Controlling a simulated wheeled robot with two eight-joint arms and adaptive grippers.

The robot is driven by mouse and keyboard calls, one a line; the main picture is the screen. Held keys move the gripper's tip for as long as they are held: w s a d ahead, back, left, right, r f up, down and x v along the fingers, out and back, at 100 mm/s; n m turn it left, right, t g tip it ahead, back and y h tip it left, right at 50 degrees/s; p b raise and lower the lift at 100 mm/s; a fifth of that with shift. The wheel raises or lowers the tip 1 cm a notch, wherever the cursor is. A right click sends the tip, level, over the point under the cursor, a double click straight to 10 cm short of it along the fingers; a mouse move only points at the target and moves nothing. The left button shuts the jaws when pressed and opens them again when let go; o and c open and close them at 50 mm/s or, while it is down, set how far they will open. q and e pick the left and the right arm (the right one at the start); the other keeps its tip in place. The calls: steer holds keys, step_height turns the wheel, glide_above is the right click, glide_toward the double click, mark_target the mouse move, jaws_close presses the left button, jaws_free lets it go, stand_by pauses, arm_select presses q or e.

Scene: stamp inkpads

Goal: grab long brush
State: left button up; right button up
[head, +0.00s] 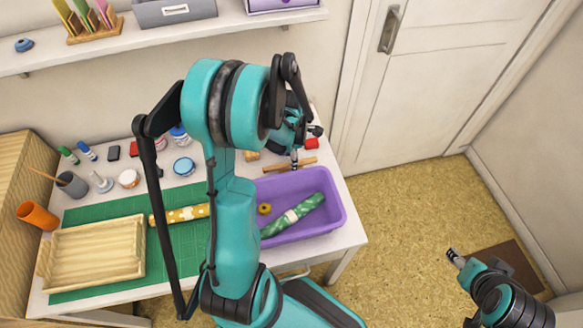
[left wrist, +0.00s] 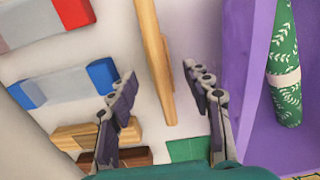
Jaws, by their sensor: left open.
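A long, thin wooden piece that looks like the long brush (head: 302,163) lies on the white table, just behind the purple tray. In the left wrist view the wooden piece (left wrist: 153,45) runs lengthwise between my fingers; no bristles can be made out. My left gripper (left wrist: 160,85) is open, with one finger on each side of the wooden piece and not visibly touching it. In the head view my left gripper (head: 294,160) is over the back right of the table, partly hidden by its arm. My right gripper (head: 453,254) hangs over the floor at the lower right.
The purple tray (head: 341,212), holding a green patterned roll (head: 303,212), is close beside my left gripper. A wooden block (left wrist: 75,136) and a blue-ended object (left wrist: 102,74) lie on its other side. A green mat (head: 80,212) and wooden tray (head: 140,270) occupy the table's left.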

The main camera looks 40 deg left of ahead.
arm_select(q)
step_height(320, 180, down, 4)
steer(key=shift+s+b, duration=0.1)
steer(key=shift+b, duration=0.75)
steer(key=shift+r, duration=0.1)
steer(key=shift+c, duration=1.3)
jaws_close()
